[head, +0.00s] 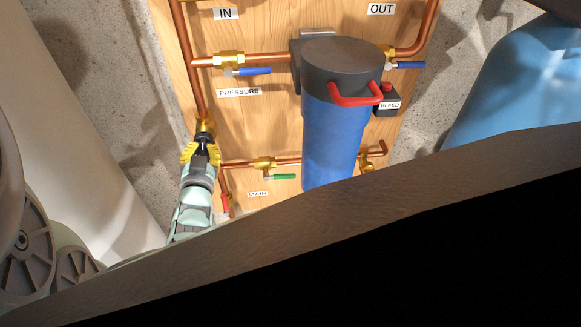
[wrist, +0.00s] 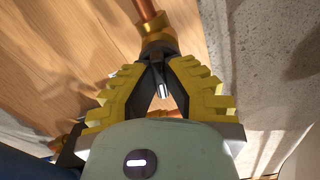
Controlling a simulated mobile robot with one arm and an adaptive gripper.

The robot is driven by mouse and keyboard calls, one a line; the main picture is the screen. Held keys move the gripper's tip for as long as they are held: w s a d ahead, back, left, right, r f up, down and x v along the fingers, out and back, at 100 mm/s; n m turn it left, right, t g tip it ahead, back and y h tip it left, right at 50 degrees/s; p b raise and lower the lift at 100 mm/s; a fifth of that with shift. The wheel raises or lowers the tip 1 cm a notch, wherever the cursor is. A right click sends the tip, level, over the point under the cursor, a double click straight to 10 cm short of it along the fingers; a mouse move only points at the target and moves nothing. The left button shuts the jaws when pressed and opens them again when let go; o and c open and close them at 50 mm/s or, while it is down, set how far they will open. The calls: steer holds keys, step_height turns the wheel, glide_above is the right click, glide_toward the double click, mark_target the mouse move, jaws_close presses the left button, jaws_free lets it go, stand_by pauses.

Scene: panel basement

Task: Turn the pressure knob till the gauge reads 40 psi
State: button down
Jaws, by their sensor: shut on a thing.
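My gripper (head: 201,150) is at the lower end of the left copper pipe, below the PRESSURE label (head: 239,92). Its yellow ribbed fingers are shut on a dark knob, the pressure knob (head: 204,138), just under a brass fitting (head: 205,125). In the wrist view my gripper (wrist: 160,65) has its fingertips against both sides of the black knob (wrist: 158,46), with the brass fitting (wrist: 156,24) beyond it. A small silver tip (wrist: 165,89) shows between the fingers. No gauge face or reading can be made out in either view.
A blue filter housing (head: 336,138) with a red handle (head: 356,98) stands right of my gripper on the wooden panel (head: 262,22). Blue-handled valves (head: 248,71) and a green-handled valve (head: 278,177) stick out from the pipes. A large brown surface blocks the lower view.

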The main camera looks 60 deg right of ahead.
steer(key=m, duration=0.1)
steer(key=m+b, duration=0.1)
steer(key=m, duration=0.1)
steer(key=m+b, duration=0.1)
steer(key=shift+f, duration=0.25)
steer(key=shift+r+m+b, duration=0.1)
steer(key=shift+m+b, duration=0.4)
steer(key=shift+m, duration=0.8)
steer(key=c, duration=1)
jaws_free()
steer(key=shift+r, duration=0.1)
steer(key=v, duration=1.2)
steer(key=shift+w, duration=0.1)
